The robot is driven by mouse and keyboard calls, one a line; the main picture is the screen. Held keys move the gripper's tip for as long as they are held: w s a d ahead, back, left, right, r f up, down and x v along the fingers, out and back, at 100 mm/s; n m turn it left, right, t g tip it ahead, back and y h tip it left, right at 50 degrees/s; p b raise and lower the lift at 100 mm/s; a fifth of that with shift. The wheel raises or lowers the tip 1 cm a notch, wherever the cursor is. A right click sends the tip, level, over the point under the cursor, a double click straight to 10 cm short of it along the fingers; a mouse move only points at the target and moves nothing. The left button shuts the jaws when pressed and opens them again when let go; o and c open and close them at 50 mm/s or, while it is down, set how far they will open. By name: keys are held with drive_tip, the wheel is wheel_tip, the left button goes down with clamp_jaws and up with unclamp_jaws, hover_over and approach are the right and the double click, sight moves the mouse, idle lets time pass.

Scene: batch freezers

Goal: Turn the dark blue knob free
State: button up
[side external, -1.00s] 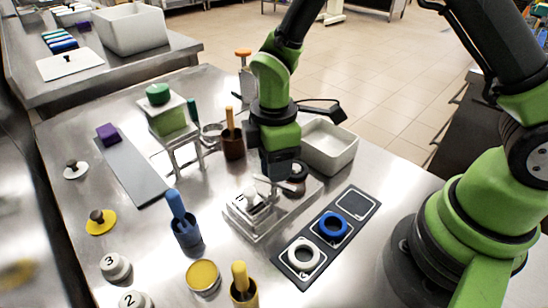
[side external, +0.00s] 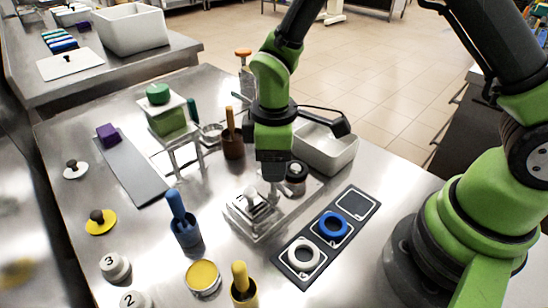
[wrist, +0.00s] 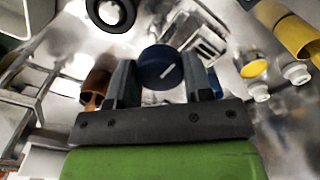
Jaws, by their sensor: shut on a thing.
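The dark blue knob (wrist: 160,75) is round with a white pointer line on its face. In the wrist view it sits between the two fingers of my gripper (wrist: 159,62), which is shut on it. The pointer line slants slightly up to the right. In the side view my gripper (side external: 272,188) points down at the metal fixture (side external: 245,232). The knob cannot be made out there behind the fingers.
A dark round part (side external: 296,175) stands close right of my gripper. A dark panel with a blue ring (side external: 333,222) and a white ring (side external: 303,251) lies in front. A blue-handled tool (side external: 177,205) stands left, a white bin (side external: 325,150) behind.

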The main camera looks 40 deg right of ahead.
drive_tip(key=o, duration=0.9)
wheel_tip(320, 180, up, 10)
drive_tip(key=s+d+r+m+t, duration=0.2)
drive_tip(key=s+r+m, duration=0.2)
drive_tip(key=s, duration=0.1)
drive_tip(key=s+d+r+m+t+y, duration=0.1)
drive_tip(key=s+d+r+m+t, duration=0.1)
drive_tip(key=s+r+m, duration=0.2)
drive_tip(key=s+d+r+m+t+y, duration=0.1)
drive_tip(key=s+d+r+m+t, duration=0.1)
drive_tip(key=s+r+m+t, duration=0.1)
drive_tip(key=shift+s+d+r+m, duration=0.1)
drive_tip(key=shift+s+r+m, duration=0.2)
drive_tip(key=shift+s+m, duration=0.35)
drive_tip(key=shift+s+d+r+m, duration=0.1)
drive_tip(key=shift+s+r+m, duration=0.2)
drive_tip(key=shift+s, duration=0.65)
